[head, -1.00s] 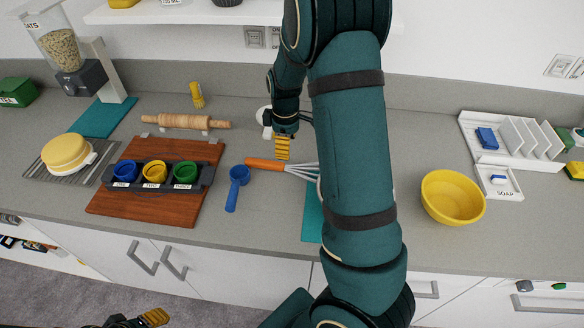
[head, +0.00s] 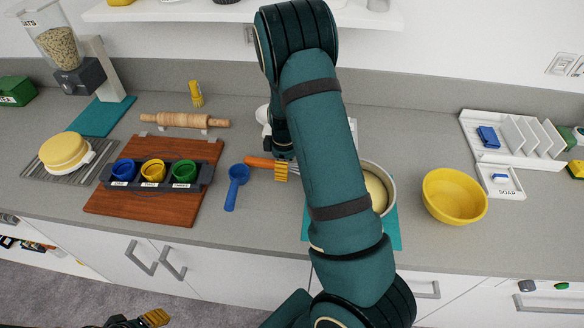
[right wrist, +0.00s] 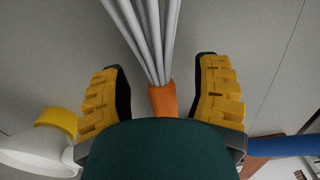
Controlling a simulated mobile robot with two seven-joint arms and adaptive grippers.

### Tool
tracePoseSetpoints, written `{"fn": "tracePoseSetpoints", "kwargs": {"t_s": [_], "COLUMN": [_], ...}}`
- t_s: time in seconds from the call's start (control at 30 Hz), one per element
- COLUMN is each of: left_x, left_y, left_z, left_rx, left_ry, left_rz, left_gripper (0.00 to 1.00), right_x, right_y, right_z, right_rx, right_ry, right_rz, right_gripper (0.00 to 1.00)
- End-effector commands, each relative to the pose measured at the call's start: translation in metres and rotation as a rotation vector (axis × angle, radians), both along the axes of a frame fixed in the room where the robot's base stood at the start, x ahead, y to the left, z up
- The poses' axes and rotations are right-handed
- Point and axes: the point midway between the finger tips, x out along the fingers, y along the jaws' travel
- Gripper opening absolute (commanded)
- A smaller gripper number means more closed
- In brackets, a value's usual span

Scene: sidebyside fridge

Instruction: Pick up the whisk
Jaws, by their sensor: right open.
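The whisk (head: 259,162) lies on the grey counter, its orange handle pointing left in the head view. Its wires are hidden behind my right arm there. In the right wrist view the whisk's orange handle (right wrist: 163,99) and grey wires (right wrist: 150,40) show between the two yellow fingers. My right gripper (head: 281,171) is open, and it also shows in the right wrist view (right wrist: 160,95) with its fingers on either side of the handle and a gap on both sides. My left gripper (head: 150,319) is at the bottom edge, only partly visible, away from the counter.
A blue scoop (head: 236,186) lies just left of the whisk. A pot (head: 386,178) on a teal mat (head: 391,236) stands right of it, partly behind my arm. A yellow bowl (head: 454,196) is further right. A wooden board (head: 130,210) with coloured cups is at left.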

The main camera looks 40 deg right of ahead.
Motion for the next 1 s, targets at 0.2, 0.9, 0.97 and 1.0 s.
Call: {"fn": "tracePoseSetpoints", "kwargs": {"t_s": [0.2, 0.9, 0.97, 1.0], "left_x": [0.0, 0.0, 0.0, 0.0], "left_y": [0.0, 0.0, 0.0, 0.0], "left_z": [0.0, 0.003, 0.005, 0.006], "left_rx": [0.0, -0.001, -0.001, -0.001], "left_ry": [0.0, 0.0, 0.0, 0.0], "left_rz": [0.0, 0.0, 0.0, 0.0], "left_gripper": [0.47, 0.47, 0.47, 0.47], "right_x": [0.0, 0.001, 0.001, 0.001], "right_y": [0.0, 0.0, 0.0, 0.0], "right_z": [0.0, 0.021, 0.033, 0.041], "right_rx": [0.0, 0.0, 0.0, 0.0], "right_ry": [0.0, -0.004, -0.005, -0.005], "right_rz": [0.0, 0.001, 0.002, 0.002], "right_gripper": [0.26, 0.0, 0.0, 0.0]}}
